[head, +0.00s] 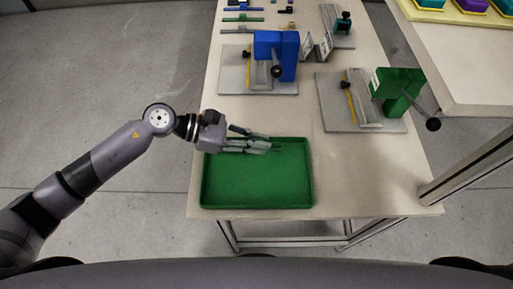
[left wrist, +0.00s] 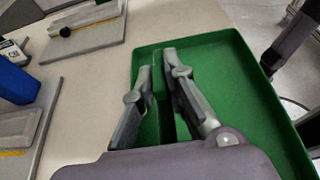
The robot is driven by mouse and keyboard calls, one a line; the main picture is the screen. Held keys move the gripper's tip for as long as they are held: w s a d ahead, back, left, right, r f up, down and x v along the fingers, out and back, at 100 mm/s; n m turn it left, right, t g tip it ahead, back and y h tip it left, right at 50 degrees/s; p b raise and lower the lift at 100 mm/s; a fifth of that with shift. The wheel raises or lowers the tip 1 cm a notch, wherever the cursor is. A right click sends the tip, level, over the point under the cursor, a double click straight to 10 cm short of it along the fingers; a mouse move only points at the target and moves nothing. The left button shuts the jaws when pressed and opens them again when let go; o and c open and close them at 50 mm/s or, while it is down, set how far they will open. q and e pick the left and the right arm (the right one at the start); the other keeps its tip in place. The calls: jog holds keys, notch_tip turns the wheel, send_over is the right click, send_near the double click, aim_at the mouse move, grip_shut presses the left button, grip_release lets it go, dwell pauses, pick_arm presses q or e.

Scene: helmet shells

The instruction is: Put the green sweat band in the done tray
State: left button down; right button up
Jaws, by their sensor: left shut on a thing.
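The green tray (head: 257,190) lies on the near left part of the table, and its rim also shows in the left wrist view (left wrist: 285,125). My left gripper (head: 268,144) reaches in from the left over the far edge of the tray. In the left wrist view its fingers (left wrist: 164,62) are shut on a narrow green strip, the green sweat band (left wrist: 158,85). The band's green blends with the tray behind it, so its full outline is hard to tell. My right gripper is not in view.
A blue clamp fixture (head: 275,55) on a grey plate stands beyond the tray. A green fixture (head: 400,88) with a lever stands to the right. Several small coloured strips lie at the far left. The table right of the tray is clear.

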pick_arm(q)
notch_tip(320, 180, down, 4)
jog(key=shift+f, duration=0.2)
jog(key=shift+f, duration=0.2)
jog(key=c, duration=1.6)
grip_release()
jog(key=shift+r, duration=0.1)
